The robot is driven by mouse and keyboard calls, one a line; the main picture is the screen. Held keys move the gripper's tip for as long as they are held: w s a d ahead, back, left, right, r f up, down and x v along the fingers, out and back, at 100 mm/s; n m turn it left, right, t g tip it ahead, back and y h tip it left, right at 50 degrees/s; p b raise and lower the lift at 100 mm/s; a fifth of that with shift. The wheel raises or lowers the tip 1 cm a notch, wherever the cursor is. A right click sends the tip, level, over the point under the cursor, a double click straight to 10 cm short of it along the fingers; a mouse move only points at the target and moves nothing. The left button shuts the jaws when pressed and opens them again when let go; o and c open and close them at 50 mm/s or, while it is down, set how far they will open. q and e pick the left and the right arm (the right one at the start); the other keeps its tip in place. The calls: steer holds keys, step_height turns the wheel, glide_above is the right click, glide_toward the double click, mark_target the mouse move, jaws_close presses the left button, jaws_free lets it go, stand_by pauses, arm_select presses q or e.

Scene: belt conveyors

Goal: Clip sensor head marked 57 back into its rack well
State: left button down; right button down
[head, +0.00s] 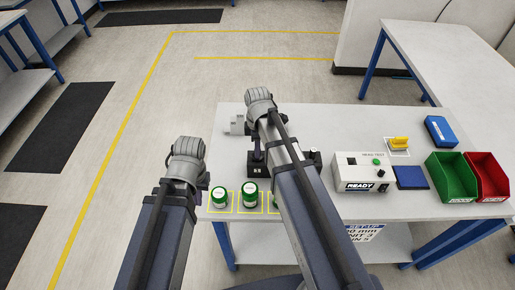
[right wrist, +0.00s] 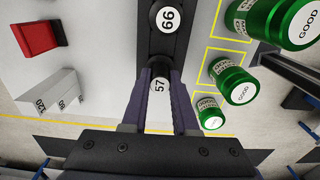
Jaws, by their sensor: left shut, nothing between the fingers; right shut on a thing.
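In the right wrist view, my right gripper (right wrist: 160,105) is shut on the sensor head marked 57 (right wrist: 158,86), a dark cylinder with a white label. It is at the near end of the black rack (right wrist: 180,45), beside the head marked 66 (right wrist: 167,17). I cannot tell whether head 57 is above its well or in it. In the head view, the rack (head: 257,170) shows on the table, partly behind my right arm. My right gripper is hidden there by the arm. Only links of my left arm show; its fingers are hidden.
Green GOOD-labelled canisters (head: 250,194) stand in yellow squares at the table's front left. A grey block (head: 238,125) is behind the rack. To the right are a READY box (head: 364,174), a blue pad (head: 411,177), a green bin (head: 452,180) and a red bin (head: 488,180).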

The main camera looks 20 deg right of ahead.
steer(key=shift+f, duration=0.25)
stand_by(0.5)
steer(key=c, duration=0.6)
jaws_free()
step_height(320, 180, up, 8)
steer(key=p, duration=0.7)
steer(key=shift+f, duration=0.1)
